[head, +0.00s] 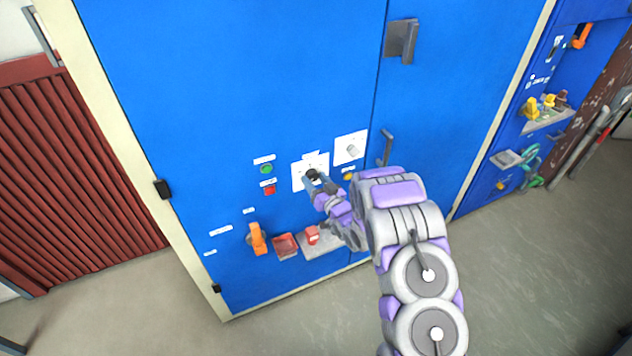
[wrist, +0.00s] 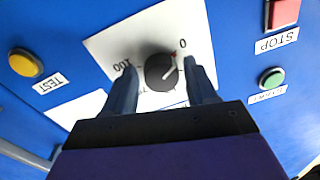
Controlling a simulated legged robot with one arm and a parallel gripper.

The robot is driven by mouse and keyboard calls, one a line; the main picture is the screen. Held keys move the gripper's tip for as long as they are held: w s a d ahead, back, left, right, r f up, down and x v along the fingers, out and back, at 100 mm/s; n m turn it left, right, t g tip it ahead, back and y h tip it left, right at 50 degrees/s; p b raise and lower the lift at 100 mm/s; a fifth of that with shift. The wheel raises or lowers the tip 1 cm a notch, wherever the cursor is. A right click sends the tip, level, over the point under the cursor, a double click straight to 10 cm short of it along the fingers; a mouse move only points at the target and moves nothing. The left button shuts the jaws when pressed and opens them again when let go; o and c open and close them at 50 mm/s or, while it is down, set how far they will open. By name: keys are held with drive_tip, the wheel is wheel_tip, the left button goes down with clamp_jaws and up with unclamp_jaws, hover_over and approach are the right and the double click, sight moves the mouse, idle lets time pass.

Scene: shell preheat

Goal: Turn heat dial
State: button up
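The heat dial (wrist: 160,72) is a black round knob on a white plate (wrist: 105,45) marked 0 and 100, upside down in the wrist view. Its pointer line, with a red tip, points toward the 0. In the head view the dial (head: 312,174) sits on the blue cabinet front, partly covered by my fingers. My gripper (head: 319,181) is open in front of it. In the wrist view the fingers (wrist: 160,80) are spread on either side of the knob, with gaps showing between them and it. Whether they reach its depth is unclear.
An orange handle (head: 257,239) and a red padlock (head: 312,235) on a shelf are lower. A door handle (head: 387,148) juts out right.

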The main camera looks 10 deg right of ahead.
drive_tip(key=c, duration=0.8)
drive_tip(key=shift+m+p, duration=0.5)
drive_tip(key=shift+p, duration=0.2)
drive_tip(key=shift+r+m+p, duration=0.15)
drive_tip(key=shift+m+p, duration=0.45)
drive_tip(key=shift+p, duration=0.3)
drive_tip(key=m+p, duration=0.3)
drive_tip(key=shift+a+m+t, duration=0.1)
drive_tip(key=shift+m+t, duration=0.2)
drive_tip(key=m+p, duration=0.1)
drive_tip(key=m, duration=0.1)
drive_tip(key=shift+s+m+p, duration=0.1)
drive_tip(key=shift+m+p, duration=0.2)
drive_tip(key=shift+p, duration=0.1)
drive_tip(key=shift+m+p, duration=0.4)
drive_tip(key=shift+m, duration=1.5)
drive_tip(key=shift+f, duration=0.2)
